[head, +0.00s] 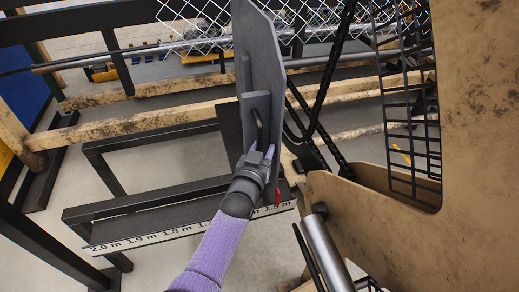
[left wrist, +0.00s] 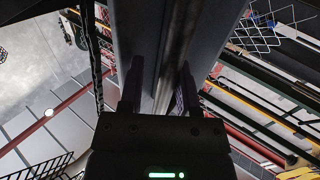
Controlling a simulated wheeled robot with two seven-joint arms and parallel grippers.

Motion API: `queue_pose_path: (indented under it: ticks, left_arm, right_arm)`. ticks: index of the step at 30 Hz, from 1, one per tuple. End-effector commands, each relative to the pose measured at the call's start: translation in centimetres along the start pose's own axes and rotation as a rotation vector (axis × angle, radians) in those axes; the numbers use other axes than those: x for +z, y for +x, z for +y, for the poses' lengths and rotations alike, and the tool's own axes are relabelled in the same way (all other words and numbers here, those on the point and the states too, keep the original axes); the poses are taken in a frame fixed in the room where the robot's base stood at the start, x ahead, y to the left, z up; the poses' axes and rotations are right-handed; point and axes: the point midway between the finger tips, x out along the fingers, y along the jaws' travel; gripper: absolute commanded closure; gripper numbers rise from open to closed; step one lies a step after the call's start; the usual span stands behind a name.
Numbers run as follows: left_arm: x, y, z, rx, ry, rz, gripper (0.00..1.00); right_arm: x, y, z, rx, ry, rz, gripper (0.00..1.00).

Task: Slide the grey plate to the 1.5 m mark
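The grey plate (head: 268,65) stands upright in the middle of the head view, with a dark bar handle (head: 257,126) on its near side. A red pointer (head: 279,188) at its lower edge is just above the 1.5 m label on the white scale (head: 160,236). My left gripper (head: 261,153) is at the lower end of the handle. Its fingers stand apart on either side of it, with space between, and look open. In the left wrist view, the gripper (left wrist: 160,90) faces the plate, whose grey surface (left wrist: 138,30) fills the middle. My right gripper is not in view.
A large tan machine panel (head: 470,190) stands close on the right, with a black grid (head: 405,120) and chains (head: 330,85) beside the plate. A dark frame (head: 150,200) carries the scale. Wooden rails and wire mesh (head: 195,20) lie behind. Open floor shows at left.

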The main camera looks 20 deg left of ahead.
Motion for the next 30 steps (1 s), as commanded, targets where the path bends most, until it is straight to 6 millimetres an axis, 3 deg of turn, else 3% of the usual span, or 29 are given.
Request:
queue_pose_path:
  ticks: [3, 19, 23, 30]
  left_arm:
    - [0.0, 0.0, -0.1, -0.001, 0.000, 0.001, 0.44]
    - [-0.2, -0.2, -0.2, -0.004, 0.001, 0.002, 0.44]
    - [-0.7, -2.0, -0.2, -0.003, 0.001, 0.003, 0.44]
    - [-0.7, -7.5, -0.1, -0.003, 0.000, 0.002, 0.44]
  right_arm:
    - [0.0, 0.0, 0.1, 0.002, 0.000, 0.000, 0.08]
    - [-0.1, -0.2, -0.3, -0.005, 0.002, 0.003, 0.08]
    - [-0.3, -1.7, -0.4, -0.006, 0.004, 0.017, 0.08]
    - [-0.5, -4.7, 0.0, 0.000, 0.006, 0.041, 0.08]
